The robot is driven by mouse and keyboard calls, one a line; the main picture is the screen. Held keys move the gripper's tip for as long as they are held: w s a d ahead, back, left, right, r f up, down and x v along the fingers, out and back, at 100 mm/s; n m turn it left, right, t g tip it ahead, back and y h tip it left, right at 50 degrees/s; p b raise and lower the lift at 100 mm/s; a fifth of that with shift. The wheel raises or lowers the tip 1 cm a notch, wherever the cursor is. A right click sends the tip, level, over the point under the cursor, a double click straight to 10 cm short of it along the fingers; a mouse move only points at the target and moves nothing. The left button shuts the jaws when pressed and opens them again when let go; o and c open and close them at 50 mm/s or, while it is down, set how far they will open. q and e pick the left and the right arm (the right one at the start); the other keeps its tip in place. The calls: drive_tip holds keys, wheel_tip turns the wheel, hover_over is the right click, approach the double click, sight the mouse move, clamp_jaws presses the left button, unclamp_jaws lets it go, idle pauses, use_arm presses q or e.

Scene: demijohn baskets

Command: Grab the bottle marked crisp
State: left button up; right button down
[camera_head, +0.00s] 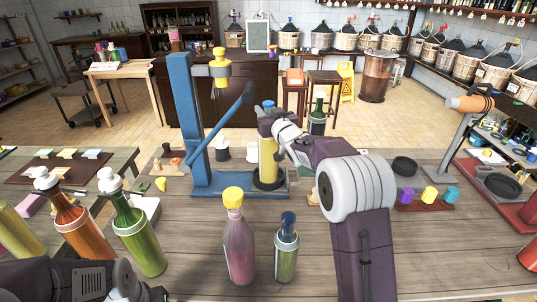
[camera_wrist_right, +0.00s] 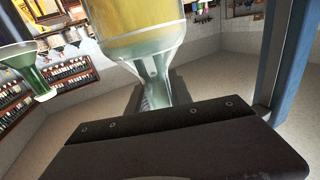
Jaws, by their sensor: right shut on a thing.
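My right gripper (camera_head: 268,118) is shut on the neck of a bottle with a yellow label (camera_head: 268,160). This bottle stands upright at the base of the blue lever press (camera_head: 182,115). In the right wrist view the bottle (camera_wrist_right: 145,40) shows its clear shoulder and neck between the fingers. I cannot read the word crisp on any bottle. A pink bottle with a yellow cap (camera_head: 238,245) and a small green bottle with a blue top (camera_head: 286,255) stand on the front table. Part of my left arm shows at the lower left; its fingertips are unclear.
White-topped green (camera_head: 140,240) and orange (camera_head: 80,230) bottles stand at the left. The press's slanted lever is close left of my right gripper. A black pan (camera_head: 404,166) and coloured cups on a board (camera_head: 428,204) lie to the right.

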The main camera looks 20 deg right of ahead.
drive_tip(key=shift+f, duration=0.1)
drive_tip(key=shift+r, duration=0.25)
drive_tip(key=shift+r, duration=0.1)
